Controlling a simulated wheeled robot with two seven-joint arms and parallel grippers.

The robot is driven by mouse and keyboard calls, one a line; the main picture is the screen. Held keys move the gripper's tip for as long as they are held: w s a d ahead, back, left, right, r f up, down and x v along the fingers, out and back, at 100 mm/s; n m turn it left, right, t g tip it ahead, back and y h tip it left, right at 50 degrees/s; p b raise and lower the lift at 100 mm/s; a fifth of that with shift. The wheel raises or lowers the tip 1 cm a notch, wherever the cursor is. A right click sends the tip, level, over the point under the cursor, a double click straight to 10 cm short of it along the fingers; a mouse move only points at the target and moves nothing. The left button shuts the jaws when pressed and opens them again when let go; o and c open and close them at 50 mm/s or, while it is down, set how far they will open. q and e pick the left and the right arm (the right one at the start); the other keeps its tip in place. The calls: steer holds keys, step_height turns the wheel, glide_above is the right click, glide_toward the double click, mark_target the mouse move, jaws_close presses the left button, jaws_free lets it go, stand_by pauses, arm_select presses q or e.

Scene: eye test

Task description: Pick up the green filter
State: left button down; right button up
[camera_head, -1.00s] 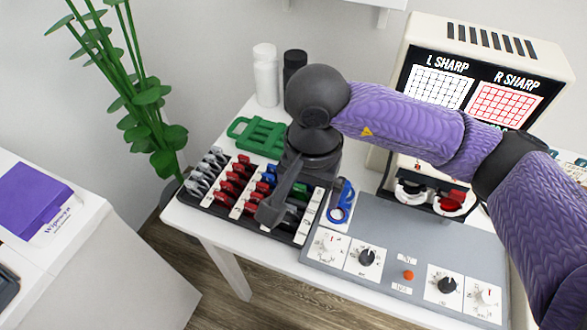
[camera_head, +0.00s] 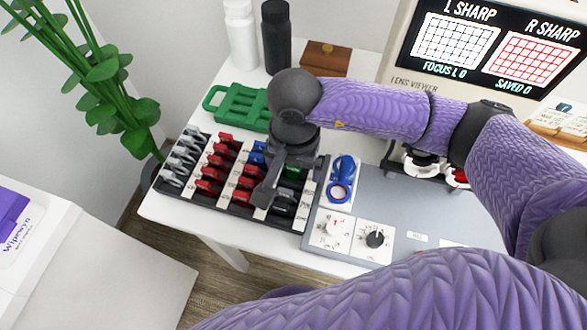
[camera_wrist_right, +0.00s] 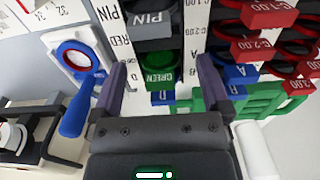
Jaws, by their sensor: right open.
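The green filter (camera_wrist_right: 160,72), labelled GREEN, sits in a slot of the black lens rack, between a dark filter marked PIN and a blue one. In the head view it shows as a small green patch (camera_head: 296,172) just right of my right gripper (camera_head: 266,192), partly hidden by it. In the wrist view my right gripper (camera_wrist_right: 162,64) is open, with one finger on each side of the green filter. I cannot tell whether the fingers touch anything. My left gripper is not in view.
The rack (camera_head: 207,206) holds several red, blue and silver-grey lenses close by. A blue-handled ring tool (camera_head: 342,180) lies right of it. A green frame (camera_head: 238,105), a white bottle (camera_head: 241,35) and a black bottle (camera_head: 276,38) stand behind. The lens viewer (camera_head: 415,70) stands at right.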

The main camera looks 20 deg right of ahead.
steer(key=shift+c, duration=0.3)
jaws_close()
